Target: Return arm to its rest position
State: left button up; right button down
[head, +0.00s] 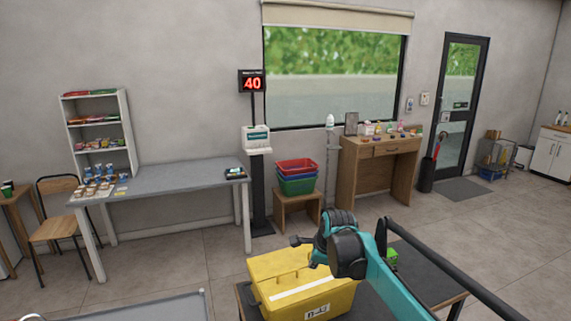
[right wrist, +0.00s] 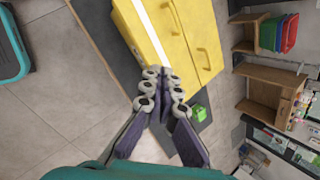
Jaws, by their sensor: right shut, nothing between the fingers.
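My right arm (head: 385,285) comes in from the lower right in the head view, teal and black. Its gripper (head: 298,241) points left, above and just behind the yellow case. In the right wrist view the gripper (right wrist: 164,74) has its fingertips together with nothing between them. My left gripper is not in view.
The yellow case (head: 268,268) with a white strip stands on a dark low table (head: 375,306) below my right arm; it also shows in the right wrist view (right wrist: 188,32). A small green item (head: 391,257) lies beside my arm. A grey table (head: 180,176) stands at the back left. Open floor lies between.

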jog(key=s+d+f+n+b, duration=0.1)
jog(key=s+d+n+b, duration=0.15)
jog(key=s+n, duration=0.55)
jog(key=s+d+f+n+b, duration=0.1)
jog(key=s+d+f+n, duration=0.2)
jog(key=s, duration=0.9)
pick_arm(q)
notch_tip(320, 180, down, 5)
jog(key=shift+b, duration=0.5)
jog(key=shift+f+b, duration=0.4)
jog(key=shift+b, duration=0.05)
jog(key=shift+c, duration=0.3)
pick_arm(e)
jog(key=s+d+f+n, duration=0.2)
jog(key=s+f+n, duration=0.2)
jog(key=s, duration=0.3)
jog(key=s+d+f+n+t+h, duration=0.1)
jog(key=s+d+f+n, duration=0.1)
jog(key=s+f+n, duration=0.3)
jog(key=shift+s+f+n+h, duration=0.15)
jog(key=shift+s+n+h, duration=0.2)
jog(key=shift+s, duration=0.75)
